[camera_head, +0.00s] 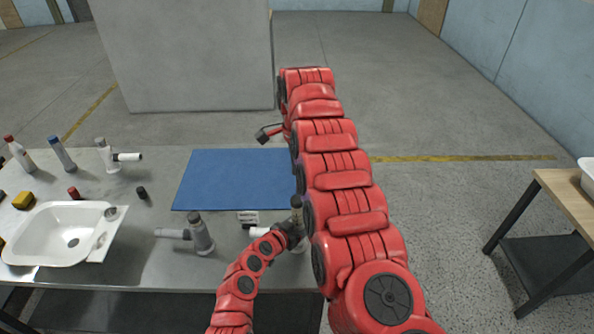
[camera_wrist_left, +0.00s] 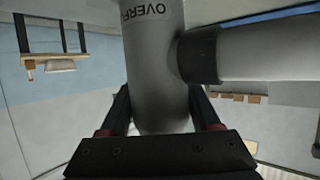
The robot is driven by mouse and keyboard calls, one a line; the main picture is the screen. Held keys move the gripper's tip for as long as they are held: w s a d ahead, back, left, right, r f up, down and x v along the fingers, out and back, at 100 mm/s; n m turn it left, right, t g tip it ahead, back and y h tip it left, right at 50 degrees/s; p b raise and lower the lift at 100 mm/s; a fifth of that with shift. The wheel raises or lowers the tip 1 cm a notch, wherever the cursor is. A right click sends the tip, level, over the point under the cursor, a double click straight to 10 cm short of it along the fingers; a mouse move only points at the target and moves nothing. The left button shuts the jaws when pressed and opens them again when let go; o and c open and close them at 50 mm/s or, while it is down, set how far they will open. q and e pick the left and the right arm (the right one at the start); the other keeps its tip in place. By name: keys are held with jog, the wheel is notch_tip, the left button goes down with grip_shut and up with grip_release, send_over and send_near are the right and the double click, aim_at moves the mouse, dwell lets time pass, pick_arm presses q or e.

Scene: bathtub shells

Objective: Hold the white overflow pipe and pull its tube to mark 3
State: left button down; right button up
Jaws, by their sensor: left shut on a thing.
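My left gripper (camera_head: 294,230) is shut around the body of an overflow pipe (camera_head: 297,203) at the table's front, right of centre. Its white side tube (camera_head: 259,232) sticks out to the left; most of the body is hidden behind my arms. In the left wrist view the pipe body (camera_wrist_left: 155,60) stands between the gripper's fingers (camera_wrist_left: 160,115), with part of its "OVERF..." lettering and a side tube (camera_wrist_left: 255,52) to the right. It looks greyish there. No mark 3 is readable. My right gripper (camera_head: 267,133) is by the mat's far edge; its jaws are too small to read.
A blue mat (camera_head: 235,180) lies on the grey table. Other pipes stand left (camera_head: 203,236) and far left (camera_head: 108,155). A white basin (camera_head: 55,215), bottles (camera_head: 62,153) and small caps (camera_head: 142,192) are at left. A small grey block (camera_head: 247,217) lies near the mat.

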pick_arm(q)
jog(key=shift+c, duration=0.2)
grip_release()
